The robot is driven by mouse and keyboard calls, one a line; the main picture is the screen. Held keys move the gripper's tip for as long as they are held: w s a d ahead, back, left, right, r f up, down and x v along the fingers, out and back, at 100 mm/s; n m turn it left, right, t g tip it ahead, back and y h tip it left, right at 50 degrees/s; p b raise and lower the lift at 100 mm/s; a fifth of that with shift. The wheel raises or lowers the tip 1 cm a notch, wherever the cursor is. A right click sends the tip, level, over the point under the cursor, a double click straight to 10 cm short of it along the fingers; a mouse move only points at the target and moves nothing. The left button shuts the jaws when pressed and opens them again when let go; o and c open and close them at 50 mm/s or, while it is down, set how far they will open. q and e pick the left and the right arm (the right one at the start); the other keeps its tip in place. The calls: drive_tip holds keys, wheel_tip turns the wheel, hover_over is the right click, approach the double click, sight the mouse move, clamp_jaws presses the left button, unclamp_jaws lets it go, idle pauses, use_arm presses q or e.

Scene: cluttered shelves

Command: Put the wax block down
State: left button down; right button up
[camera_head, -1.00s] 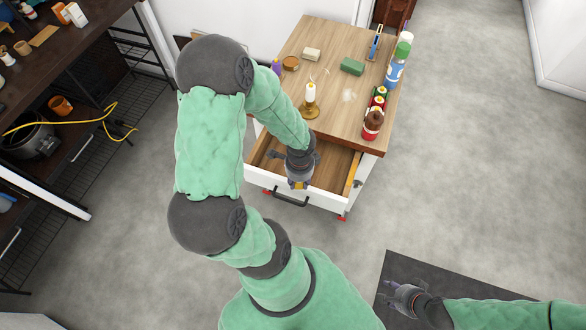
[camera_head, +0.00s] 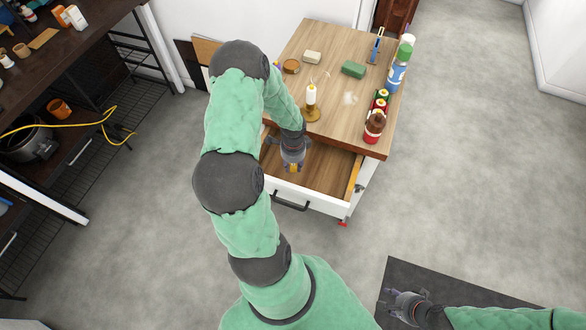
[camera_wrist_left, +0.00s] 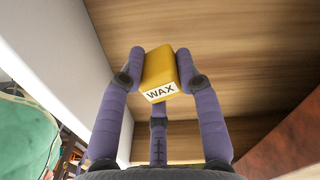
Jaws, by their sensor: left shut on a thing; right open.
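The wax block is a yellow block (camera_wrist_left: 160,72) with a white label reading WAX, seen in the left wrist view between my left gripper's purple fingers. My left gripper (camera_head: 292,165) is shut on it, over the open drawer (camera_head: 325,168) in the head view, where a bit of yellow (camera_head: 292,168) shows at the fingertips. The drawer's wooden floor fills much of the wrist view behind the block. I cannot tell how far the block is above that floor. My right gripper (camera_head: 393,306) is open and empty at the lower right, away from the cabinet.
The wooden cabinet top (camera_head: 335,75) holds a candle on a brass holder (camera_head: 311,105), a green block (camera_head: 353,69), a pale block (camera_head: 312,57), a brown bottle (camera_head: 374,127) and a spray can (camera_head: 397,75). The visible right part of the drawer is empty.

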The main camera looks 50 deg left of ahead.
sight(293, 168)
use_arm(q)
drive_tip(key=shift+w+a+f, duration=0.25)
drive_tip(key=shift+a+f, duration=0.2)
drive_tip(key=shift+f, duration=0.25)
drive_tip(key=shift+w+a+f+b, duration=0.1)
drive_tip(key=shift+f+b, duration=0.75)
drive_tip(key=shift+f, duration=0.7)
drive_tip(key=shift+f, duration=0.2)
drive_tip(key=c, duration=0.9)
unclamp_jaws()
drive_tip(key=shift+o, duration=0.2)
drive_tip(key=shift+r, duration=0.1)
wheel_tip(293, 168, up, 12)
drive_tip(key=p, duration=0.4)
drive_tip(key=shift+r, duration=0.15)
